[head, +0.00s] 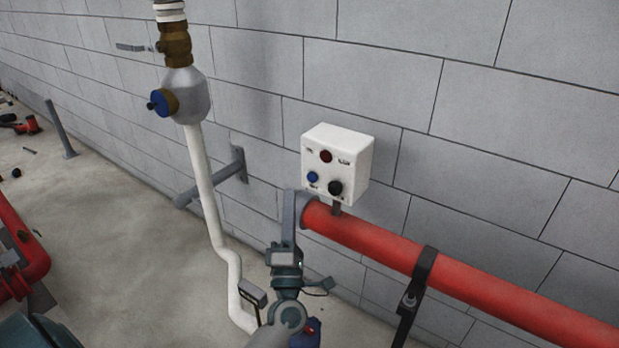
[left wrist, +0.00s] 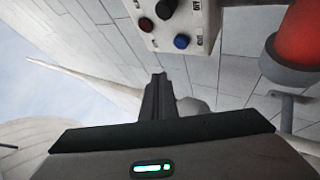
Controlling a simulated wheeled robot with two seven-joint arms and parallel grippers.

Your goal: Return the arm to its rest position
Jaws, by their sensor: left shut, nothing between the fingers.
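My left gripper (head: 289,215) is in the lower middle of the head view, with its arm coming up from the bottom edge. Its fingers are together and empty, pointing up beside the end of the red pipe. In the left wrist view the closed fingers (left wrist: 158,97) point toward the control box. The white control box (head: 353,160), with red, blue and black buttons, is above and right of the fingers in the head view. It also shows at the top of the left wrist view (left wrist: 202,38). A gap shows between fingertips and box there. My right gripper is not in view.
A red pipe (head: 430,258) runs along the wall to the right, held by a dark bracket (head: 417,285). A white pipe (head: 207,190) with a blue-capped valve (head: 180,98) stands left of the gripper. Bare floor (head: 120,235) lies farther left, with red equipment (head: 22,235) at the edge.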

